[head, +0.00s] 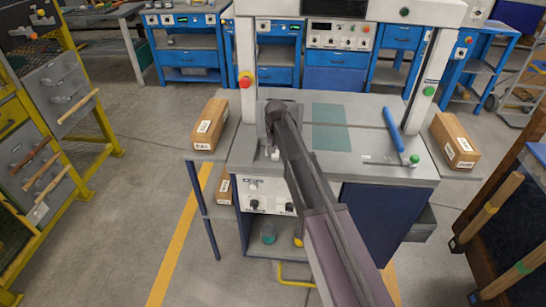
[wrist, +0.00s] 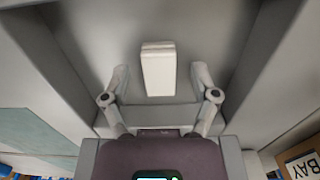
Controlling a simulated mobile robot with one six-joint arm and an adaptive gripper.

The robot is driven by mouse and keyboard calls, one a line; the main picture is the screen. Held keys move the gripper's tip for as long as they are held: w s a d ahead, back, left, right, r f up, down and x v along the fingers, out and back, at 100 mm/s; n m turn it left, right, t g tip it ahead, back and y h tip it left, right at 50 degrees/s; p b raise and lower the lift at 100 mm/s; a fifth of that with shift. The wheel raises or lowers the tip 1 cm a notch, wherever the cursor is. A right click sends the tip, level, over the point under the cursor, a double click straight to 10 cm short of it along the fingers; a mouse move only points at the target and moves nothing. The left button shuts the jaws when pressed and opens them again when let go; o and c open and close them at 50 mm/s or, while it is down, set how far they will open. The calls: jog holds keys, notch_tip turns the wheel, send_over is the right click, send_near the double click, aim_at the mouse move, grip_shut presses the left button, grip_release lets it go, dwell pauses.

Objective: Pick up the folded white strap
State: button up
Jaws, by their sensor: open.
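The folded white strap (wrist: 158,72) is a small pale block shape in the wrist view. It lies on the grey floor of a shallow tray (wrist: 75,60) with raised side walls. My gripper (wrist: 160,73) is open, one finger on each side of the strap, with a gap to it on both sides. I cannot tell how high the fingers are above the tray. In the head view my arm hides most of the tray (head: 265,108). A small white patch beside my arm there looks like the strap (head: 275,154).
The tray is on a grey workbench (head: 375,172) under a white frame (head: 246,60). A teal mat (head: 332,122) and a blue bar (head: 393,130) are to the right. Cardboard boxes stand at the left (head: 210,124) and right (head: 454,140). Yellow racking (head: 98,110) is far left.

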dwell(0.3)
jog(key=c, duration=0.9)
jog(key=shift+r, duration=0.1)
notch_tip(320, 180, up, 3)
jog(key=p, duration=0.3)
jog(key=shift+r, duration=0.15)
jog(key=s+d, duration=0.2)
jog(key=s, duration=0.2)
jog(key=s+d+r+p, duration=0.1)
jog(key=s+d, duration=0.1)
jog(key=s, duration=0.3)
jog(key=s+d+p, duration=0.1)
jog(key=s+d, duration=0.2)
jog(key=s, duration=0.2)
jog(key=shift+s+d+r, duration=0.1)
jog(key=shift+s+r, duration=0.05)
jog(key=shift+r, duration=0.1)
